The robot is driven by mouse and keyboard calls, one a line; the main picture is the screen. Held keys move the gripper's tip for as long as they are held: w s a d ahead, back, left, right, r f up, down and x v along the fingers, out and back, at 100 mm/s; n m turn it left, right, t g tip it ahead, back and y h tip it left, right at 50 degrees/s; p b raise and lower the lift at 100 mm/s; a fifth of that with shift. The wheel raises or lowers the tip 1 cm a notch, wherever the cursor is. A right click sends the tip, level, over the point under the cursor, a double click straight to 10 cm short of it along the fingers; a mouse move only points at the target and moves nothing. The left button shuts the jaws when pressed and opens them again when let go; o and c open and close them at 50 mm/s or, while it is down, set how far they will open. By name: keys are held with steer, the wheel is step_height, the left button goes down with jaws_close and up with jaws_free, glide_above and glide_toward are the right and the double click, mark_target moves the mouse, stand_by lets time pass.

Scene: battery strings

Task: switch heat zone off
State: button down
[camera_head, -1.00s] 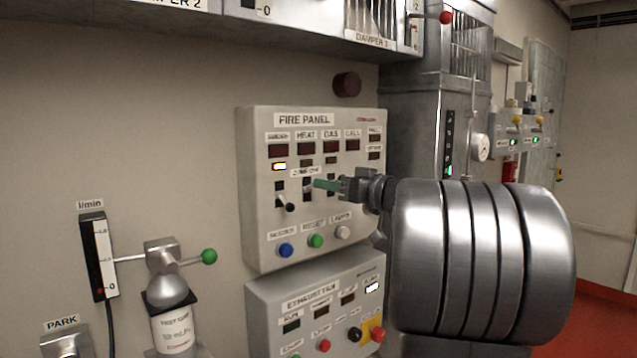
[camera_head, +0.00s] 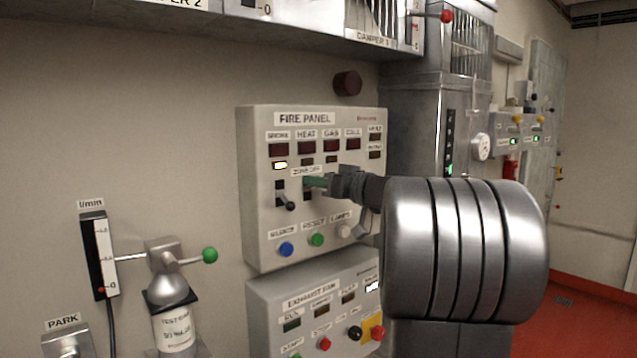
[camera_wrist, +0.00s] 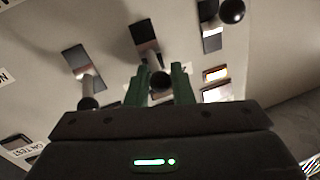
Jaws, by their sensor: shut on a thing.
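The grey fire panel (camera_head: 255,225) is on the wall in the head view. It has a row of zone-off toggle switches under the lamp windows. My gripper (camera_head: 310,182), with green fingers, reaches in from the right at the heat switch (camera_head: 307,196), whose lever is hidden there. In the wrist view my gripper (camera_wrist: 162,78) is shut on the heat switch lever, its black knob between the fingers. The lever leans toward the gripper, up on the panel. The smoke switch (camera_head: 289,205) lever points down, with a lit lamp (camera_head: 280,166) above it.
The gas switch (camera_wrist: 83,72) stands close beside my fingers in the wrist view. Silence, reset and lamps buttons (camera_head: 316,240) sit below the switches. The exhaust fan panel (camera_head: 262,315) is under them. A flow valve with a green knob (camera_head: 210,255) juts out at left.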

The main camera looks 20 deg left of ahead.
steer(key=shift+f, duration=0.1)
steer(key=f+y+b, duration=0.1)
steer(key=b, duration=0.2)
steer(key=shift+s+d+f+t+y, duration=0.1)
steer(key=shift+f+t+y, duration=0.1)
steer(key=shift+t+y, duration=0.15)
step_height(320, 180, down, 3)
steer(key=n+y+b, duration=0.1)
steer(key=y+b, duration=0.2)
steer(key=b, duration=0.3)
steer(key=n+y+b, duration=0.1)
steer(key=y+b, duration=0.2)
steer(key=b, duration=0.2)
steer(key=shift+t+b, duration=0.35)
steer(key=shift+b, duration=0.05)
steer(key=n+y+b, duration=0.1)
steer(key=y+b, duration=0.1)
steer(key=b, duration=0.1)
steer(key=shift+f, duration=0.1)
steer(key=shift+n+g, duration=0.3)
steer(key=shift+g, duration=0.2)
steer(key=c, duration=1.3)
jaws_free()
